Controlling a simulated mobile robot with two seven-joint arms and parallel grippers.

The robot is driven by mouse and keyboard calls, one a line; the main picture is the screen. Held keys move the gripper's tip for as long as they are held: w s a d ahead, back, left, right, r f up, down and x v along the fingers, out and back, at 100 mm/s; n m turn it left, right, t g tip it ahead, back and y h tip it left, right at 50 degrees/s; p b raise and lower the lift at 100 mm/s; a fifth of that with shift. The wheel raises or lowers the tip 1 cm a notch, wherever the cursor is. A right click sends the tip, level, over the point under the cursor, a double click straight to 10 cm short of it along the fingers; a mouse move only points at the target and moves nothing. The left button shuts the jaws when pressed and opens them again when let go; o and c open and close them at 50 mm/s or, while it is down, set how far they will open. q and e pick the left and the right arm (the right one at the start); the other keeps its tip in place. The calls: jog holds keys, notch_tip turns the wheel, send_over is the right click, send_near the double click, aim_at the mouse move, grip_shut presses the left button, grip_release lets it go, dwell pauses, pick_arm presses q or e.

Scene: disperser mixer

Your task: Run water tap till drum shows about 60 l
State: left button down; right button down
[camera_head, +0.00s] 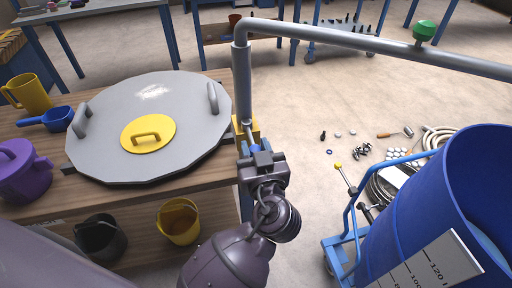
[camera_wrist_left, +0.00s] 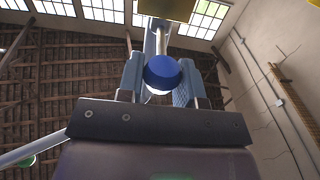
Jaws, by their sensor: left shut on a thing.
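The blue drum (camera_head: 425,215) stands at the right, cut off by the picture edge. Its white scale (camera_head: 440,262) shows a mark of 120 l and part of one near 100. A light-blue surface (camera_head: 489,246), seemingly water, shows inside; its level against the scale cannot be read. The grey water pipe (camera_head: 241,85) rises beside the table and runs right above the drum; its outlet is out of view. My left gripper (camera_head: 258,155) is shut on the tap's blue knob (camera_wrist_left: 163,74), below the yellow bracket (camera_wrist_left: 167,8). My right gripper is not in view.
A wooden table (camera_head: 205,176) at left bears a large grey lid (camera_head: 185,100), a yellow jug (camera_head: 31,94), a blue scoop (camera_head: 58,119) and a purple jug (camera_head: 22,170). A blue trolley (camera_head: 335,250) stands by the drum. Small parts lie on the floor beyond.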

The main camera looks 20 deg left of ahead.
pick_arm(q)
jog(key=a+m+t+h+p, duration=0.1)
jog(key=m+h, duration=0.1)
jog(key=h, duration=0.1)
jog(key=s+a+m+t+h+p, duration=0.1)
jog(key=a+m+h, duration=0.1)
jog(key=h, duration=0.1)
jog(key=a+m+t+h+p, duration=0.1)
jog(key=a+m+h, duration=0.1)
jog(key=h, duration=0.2)
jog(key=shift+s+a+r+m, duration=0.1)
jog(key=shift+s+r+m, duration=0.1)
jog(key=shift+m, duration=0.2)
jog(key=shift+f, duration=0.1)
jog(key=c, duration=0.8)
grip_release()
jog(key=shift+s+f, duration=0.1)
